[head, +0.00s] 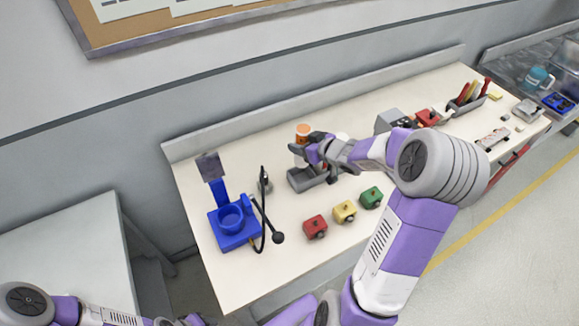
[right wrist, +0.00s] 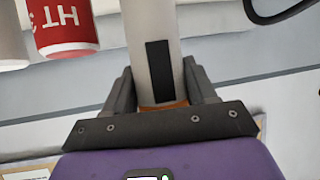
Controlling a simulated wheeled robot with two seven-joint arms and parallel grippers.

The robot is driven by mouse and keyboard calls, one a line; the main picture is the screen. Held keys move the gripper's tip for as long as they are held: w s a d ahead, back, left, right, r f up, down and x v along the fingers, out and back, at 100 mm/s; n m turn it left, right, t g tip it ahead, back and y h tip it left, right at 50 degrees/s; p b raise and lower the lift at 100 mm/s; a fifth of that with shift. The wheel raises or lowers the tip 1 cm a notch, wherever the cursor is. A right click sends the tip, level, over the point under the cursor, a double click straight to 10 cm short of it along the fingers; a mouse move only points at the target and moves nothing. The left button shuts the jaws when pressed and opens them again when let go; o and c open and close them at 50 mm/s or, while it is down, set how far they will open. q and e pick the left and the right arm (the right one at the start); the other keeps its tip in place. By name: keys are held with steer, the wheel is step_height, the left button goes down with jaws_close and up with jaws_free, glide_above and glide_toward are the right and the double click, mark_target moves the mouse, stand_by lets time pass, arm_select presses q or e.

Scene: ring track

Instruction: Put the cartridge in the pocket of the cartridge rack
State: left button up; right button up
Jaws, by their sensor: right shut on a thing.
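The cartridge is a pale cylinder with an orange end (head: 303,130). It stands roughly upright in the head view, above or just behind the grey cartridge rack (head: 307,181). My right gripper (head: 308,150) is shut on it. In the right wrist view the cartridge's pale body (right wrist: 183,45) with a black strip runs between the fingers of my right gripper (right wrist: 160,85), and its orange band shows near the palm. The gripper and arm hide part of the rack, and I cannot tell whether the cartridge's lower end touches the pocket. My left gripper is not in view; only part of the left arm shows.
A blue stand (head: 233,238) with a cup-like holder and a black cable is at the left. Red (head: 315,228), yellow (head: 344,211) and green (head: 370,197) carts stand in front of the rack. A red lettered cylinder (right wrist: 62,25) shows in the right wrist view. The near left table area is clear.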

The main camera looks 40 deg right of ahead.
mark_target(302, 165)
steer(key=f+b, duration=0.1)
steer(key=f, duration=0.1)
steer(key=f+b, duration=0.1)
steer(key=f, duration=0.2)
steer(key=shift+s+b, duration=0.2)
steer(key=shift+b, duration=0.1)
steer(key=shift+f+b, duration=1.05)
steer(key=shift+f, duration=1.35)
steer(key=shift+f, duration=0.15)
steer(key=o, duration=0.7)
steer(key=shift+o, duration=0.6)
